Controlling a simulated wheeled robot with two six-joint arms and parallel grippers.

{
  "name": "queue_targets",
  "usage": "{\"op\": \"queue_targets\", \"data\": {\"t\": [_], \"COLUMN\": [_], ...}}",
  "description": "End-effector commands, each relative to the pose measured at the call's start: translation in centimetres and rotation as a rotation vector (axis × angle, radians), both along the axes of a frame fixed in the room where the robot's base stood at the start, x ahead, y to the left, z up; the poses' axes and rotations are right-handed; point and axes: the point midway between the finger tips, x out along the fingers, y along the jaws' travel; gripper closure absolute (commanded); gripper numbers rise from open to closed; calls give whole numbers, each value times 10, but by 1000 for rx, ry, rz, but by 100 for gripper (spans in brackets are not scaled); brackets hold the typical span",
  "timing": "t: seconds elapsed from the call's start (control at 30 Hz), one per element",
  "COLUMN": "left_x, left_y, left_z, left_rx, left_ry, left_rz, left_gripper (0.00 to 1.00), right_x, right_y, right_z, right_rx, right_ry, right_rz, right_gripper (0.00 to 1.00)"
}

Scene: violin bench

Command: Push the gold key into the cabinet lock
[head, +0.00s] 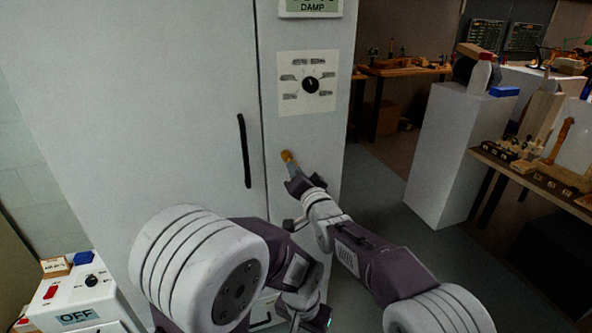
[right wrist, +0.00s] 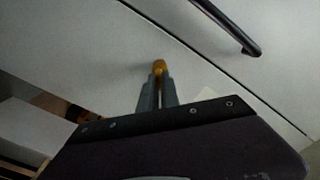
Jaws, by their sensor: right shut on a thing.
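The gold key (head: 287,156) is at the tips of my right gripper (head: 291,168), in front of the narrow right panel of the white cabinet (head: 310,155). In the right wrist view the gold key (right wrist: 159,67) pokes out beyond the two grey fingers of my right gripper (right wrist: 156,90), which are shut on it. Its gold end overlaps the white panel; I cannot tell whether it touches. The cabinet lock cannot be made out; the key and gripper may hide it. My left arm reaches across the bottom of the head view, but its fingers do not show.
A black door handle (head: 244,150) stands left of the key, beside the door seam. A dial plate (head: 307,83) is above it. A white switch box (head: 85,300) is at lower left. A white pedestal (head: 455,150) and workbenches stand to the right, with open floor between.

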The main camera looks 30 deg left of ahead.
Motion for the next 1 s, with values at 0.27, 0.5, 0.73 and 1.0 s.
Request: {"op": "queue_targets", "data": {"t": [0.27, 0.5, 0.73, 1.0], "left_x": [0, 0, 0, 0], "left_y": [0, 0, 0, 0], "left_z": [8, 14, 20, 22], "left_rx": [0, 0, 0, 0], "left_ry": [0, 0, 0, 0], "left_rz": [0, 0, 0, 0], "left_gripper": [64, 64, 64, 64], "right_x": [4, 8, 11, 13], "right_y": [5, 9, 13, 15], "right_z": [1, 1, 1, 0], "right_rx": [0, -1, -1, 0], "right_ry": [0, 1, 1, 0], "right_rz": [0, 0, 0, 0], "right_gripper": [100, 100, 100, 68]}}
